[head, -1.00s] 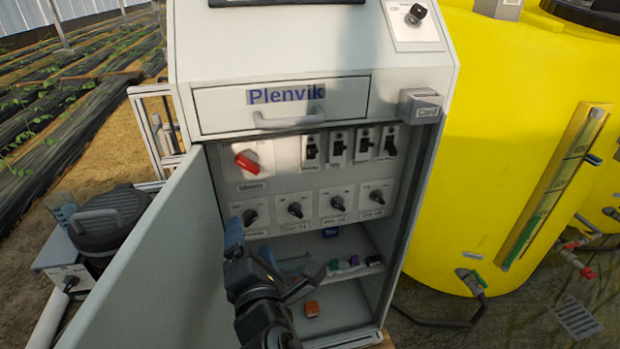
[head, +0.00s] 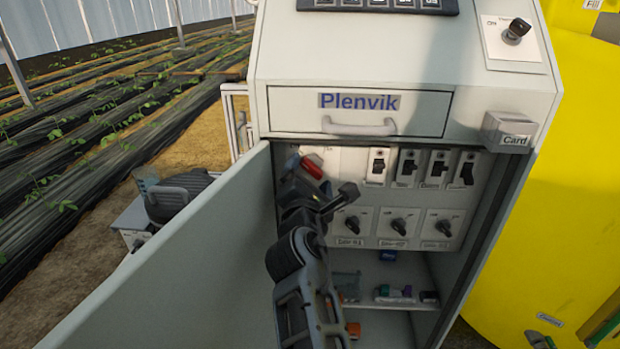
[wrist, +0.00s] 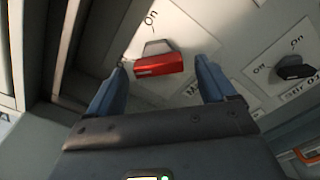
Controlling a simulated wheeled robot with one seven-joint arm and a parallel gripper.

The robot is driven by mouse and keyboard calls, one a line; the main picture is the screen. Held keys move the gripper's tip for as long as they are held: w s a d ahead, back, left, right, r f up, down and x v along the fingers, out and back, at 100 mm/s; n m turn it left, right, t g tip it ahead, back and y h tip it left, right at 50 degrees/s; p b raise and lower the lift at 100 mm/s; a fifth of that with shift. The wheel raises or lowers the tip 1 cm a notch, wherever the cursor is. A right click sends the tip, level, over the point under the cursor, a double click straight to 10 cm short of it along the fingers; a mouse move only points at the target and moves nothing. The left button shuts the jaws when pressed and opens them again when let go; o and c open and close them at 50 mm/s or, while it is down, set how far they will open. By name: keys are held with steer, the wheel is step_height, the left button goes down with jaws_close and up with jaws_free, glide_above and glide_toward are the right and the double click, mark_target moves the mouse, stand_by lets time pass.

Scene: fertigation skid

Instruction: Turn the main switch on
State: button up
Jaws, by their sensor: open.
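The main switch is a red rotary handle (head: 312,167) at the upper left of the panel inside the open cabinet, partly hidden by my gripper in the head view. In the wrist view the red handle (wrist: 158,62) lies between and just beyond my two blue fingertips, with an "On" mark above it. My gripper (wrist: 165,75) is open, with one finger to each side of the handle. I cannot tell whether either finger touches it. In the head view my gripper (head: 325,185) is up at the panel in front of the switch.
The open cabinet door (head: 190,260) stands left of my arm. Black toggle switches (head: 408,165) and rotary knobs (head: 398,226) sit right of the red handle. A shelf below holds small coloured parts (head: 395,294). A drawer (head: 360,112) is above.

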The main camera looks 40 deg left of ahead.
steer(key=shift+w+a, duration=0.15)
steer(key=shift+w, duration=0.05)
steer(key=c, duration=1.1)
steer(key=shift+o, duration=0.2)
